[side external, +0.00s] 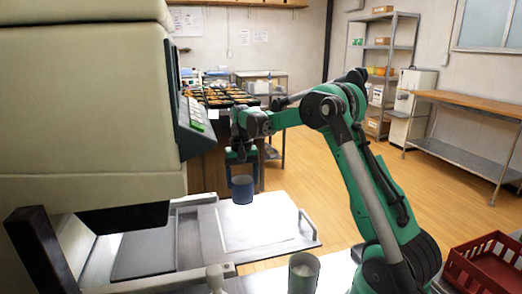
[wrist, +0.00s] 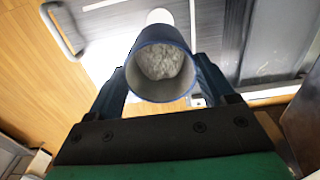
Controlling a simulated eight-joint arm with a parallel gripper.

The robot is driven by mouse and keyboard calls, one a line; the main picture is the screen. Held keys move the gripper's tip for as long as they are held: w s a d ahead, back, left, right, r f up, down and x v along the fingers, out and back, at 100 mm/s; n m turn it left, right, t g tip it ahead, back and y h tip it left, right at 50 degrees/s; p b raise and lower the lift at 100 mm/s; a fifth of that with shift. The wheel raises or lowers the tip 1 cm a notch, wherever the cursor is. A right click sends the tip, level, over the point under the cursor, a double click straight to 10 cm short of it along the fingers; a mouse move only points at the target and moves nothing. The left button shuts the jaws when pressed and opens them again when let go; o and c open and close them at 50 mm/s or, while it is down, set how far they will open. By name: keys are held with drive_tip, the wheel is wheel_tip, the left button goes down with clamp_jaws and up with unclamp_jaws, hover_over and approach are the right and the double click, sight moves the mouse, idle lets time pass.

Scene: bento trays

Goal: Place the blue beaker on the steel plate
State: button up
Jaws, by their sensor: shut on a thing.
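The blue beaker (side external: 242,190) is upright between the fingers of my gripper (side external: 241,170), which is shut on it. In the wrist view, the fingers grip both sides of the beaker (wrist: 142,45), and a pale grey, lumpy material shows inside. The steel plate (side external: 270,226) is a flat, bright sheet with a bar handle at its right end. In the side view the beaker overlaps the plate's far part; whether it touches the plate or hangs above it I cannot tell. The plate also shows at the top left of the wrist view (wrist: 105,27).
A large beige machine (side external: 85,110) fills the left side. A grey open cup (side external: 303,271) stands in front, near a small white rounded object (side external: 215,276). A red crate (side external: 484,266) is at the lower right. Several bento trays (side external: 225,96) lie on the counter behind.

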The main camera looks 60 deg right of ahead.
wheel_tip(320, 180, down, 12)
drive_tip(key=shift+r, duration=0.15)
drive_tip(key=shift+f, duration=0.2)
drive_tip(key=o, duration=1.2)
wheel_tip(320, 180, up, 12)
drive_tip(key=shift+r, duration=0.25)
